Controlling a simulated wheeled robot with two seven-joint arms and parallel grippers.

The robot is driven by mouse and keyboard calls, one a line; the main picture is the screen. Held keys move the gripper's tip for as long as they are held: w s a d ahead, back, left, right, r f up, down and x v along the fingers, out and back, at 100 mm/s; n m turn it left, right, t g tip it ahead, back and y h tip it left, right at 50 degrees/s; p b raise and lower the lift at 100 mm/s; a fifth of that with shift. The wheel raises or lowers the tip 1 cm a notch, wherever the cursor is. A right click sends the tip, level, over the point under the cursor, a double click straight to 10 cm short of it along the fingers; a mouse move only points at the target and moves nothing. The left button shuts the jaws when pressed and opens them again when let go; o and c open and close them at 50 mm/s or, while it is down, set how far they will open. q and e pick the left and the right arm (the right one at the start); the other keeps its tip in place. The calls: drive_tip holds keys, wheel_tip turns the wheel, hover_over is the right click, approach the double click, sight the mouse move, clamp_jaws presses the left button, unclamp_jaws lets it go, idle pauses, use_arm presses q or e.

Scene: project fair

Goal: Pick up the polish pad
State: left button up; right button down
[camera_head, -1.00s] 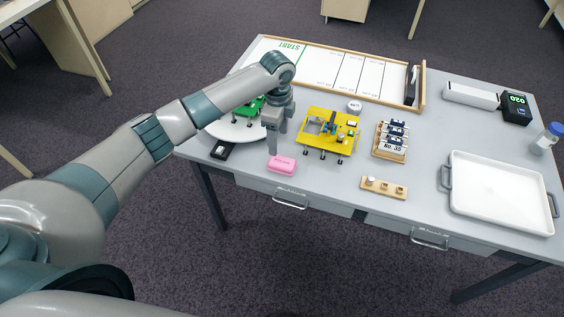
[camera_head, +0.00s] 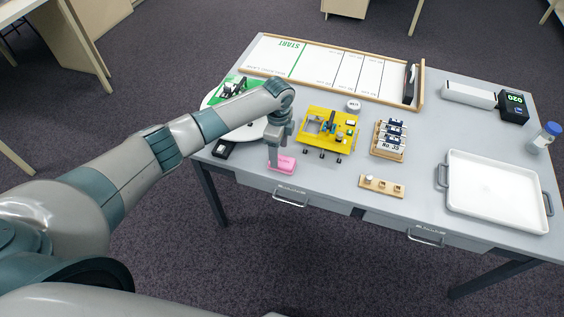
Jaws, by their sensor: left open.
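The polish pad (camera_head: 288,164) looks like a small pink block lying near the front edge of the grey table. My left gripper (camera_head: 274,160) points down at the pad's left part, with its fingers reaching down to about the pad's height. It is open. The fingers hide the pad's left end, and I cannot tell whether they touch it. My right gripper does not show.
A yellow board on legs (camera_head: 330,130) stands just behind and right of the pad. A small black box (camera_head: 223,149) lies to the left. A wooden strip with pegs (camera_head: 382,186), a rack of dark-and-white pieces (camera_head: 390,139) and a white tray (camera_head: 496,222) stand right.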

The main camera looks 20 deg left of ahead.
sight(282, 163)
use_arm(q)
wheel_tip(282, 163, down, 3)
drive_tip(key=shift+d+r+p, duration=0.1)
drive_tip(key=shift+p, duration=0.45)
drive_tip(key=shift+f, duration=0.6)
drive_tip(key=c, duration=1.2)
drive_tip(key=shift+r, duration=0.1)
